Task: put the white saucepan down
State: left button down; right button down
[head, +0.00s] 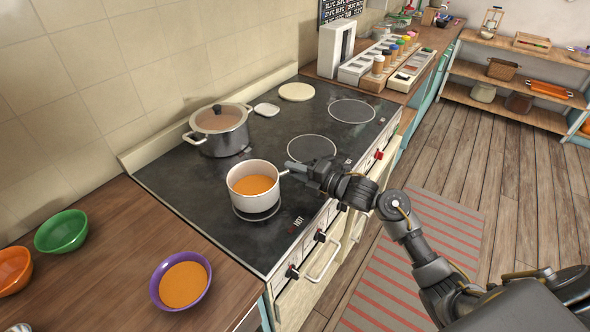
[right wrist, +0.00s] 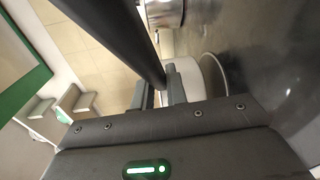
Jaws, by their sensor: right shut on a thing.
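The white saucepan (head: 240,200), with orange contents, is upright at the front-left burner ring (head: 257,214) of the black stove top. Part of the ring shows below its base; I cannot tell whether the base touches the stove. My right gripper (head: 300,174) comes from the right and is shut on the saucepan's handle, which it mostly hides. My left gripper is not in view.
A lidded metal pot (head: 222,140) stands behind the saucepan. Two burner rings (head: 311,148) and (head: 352,111) are empty on the right. A purple bowl (head: 181,280) of orange food and a green bowl (head: 62,232) stand on the wooden counter (head: 115,265) at left.

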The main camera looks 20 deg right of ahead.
jog(key=shift+f, duration=0.35)
jog(key=shift+f+b, duration=0.7)
jog(key=shift+b, duration=0.15)
jog(key=shift+f+b, duration=0.3)
jog(key=shift+f, duration=0.05)
jog(key=c, duration=1.3)
grip_release()
jog(key=shift+f, duration=0.15)
jog(key=c, duration=0.4)
